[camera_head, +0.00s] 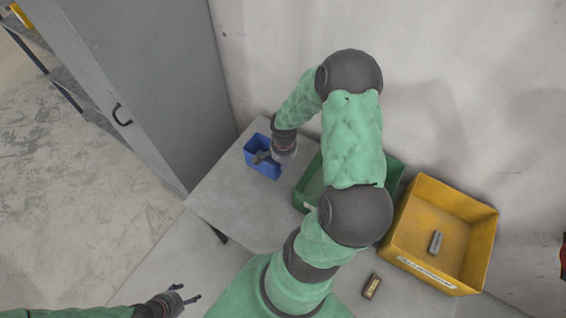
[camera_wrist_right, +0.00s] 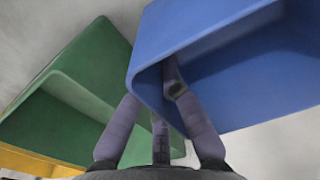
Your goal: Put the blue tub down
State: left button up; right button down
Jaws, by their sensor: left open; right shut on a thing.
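The blue tub (camera_head: 263,165) is at the left part of the table by the wall in the head view. My right gripper (camera_head: 265,156) reaches it from above right and is shut on its rim. In the right wrist view the tub (camera_wrist_right: 250,75) fills the upper right, with the fingers of my right gripper (camera_wrist_right: 165,85) on both sides of its wall. I cannot tell whether the tub's bottom touches the table. My left gripper (camera_head: 186,296) is open and empty at the lower left, away from the tub.
A green bin (camera_head: 307,190) stands right of the tub, partly hidden by my right arm; it also shows in the wrist view (camera_wrist_right: 75,95). A yellow bin (camera_head: 480,215) holds a grey part (camera_head: 435,242). A small brown block (camera_head: 371,286) lies in front. A grey cabinet (camera_head: 150,80) stands left.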

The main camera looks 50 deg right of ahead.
jog(key=shift+w+d+f+b, duration=0.65)
jog(key=shift+d+f, duration=0.3)
jog(key=shift+f, duration=0.65)
jog(key=shift+w+d+f+b, duration=0.55)
jog(key=shift+d+f, duration=0.4)
jog(key=shift+f, duration=0.65)
jog(key=shift+w+d+f+b, duration=0.65)
jog(key=shift+d+f, duration=0.3)
jog(key=shift+f, duration=0.65)
jog(key=shift+f, duration=0.2)
jog(key=c, duration=1.7)
grip_release()
jog(key=o, duration=0.3)
jog(key=shift+a, duration=0.1)
jog(key=shift+r, duration=0.1)
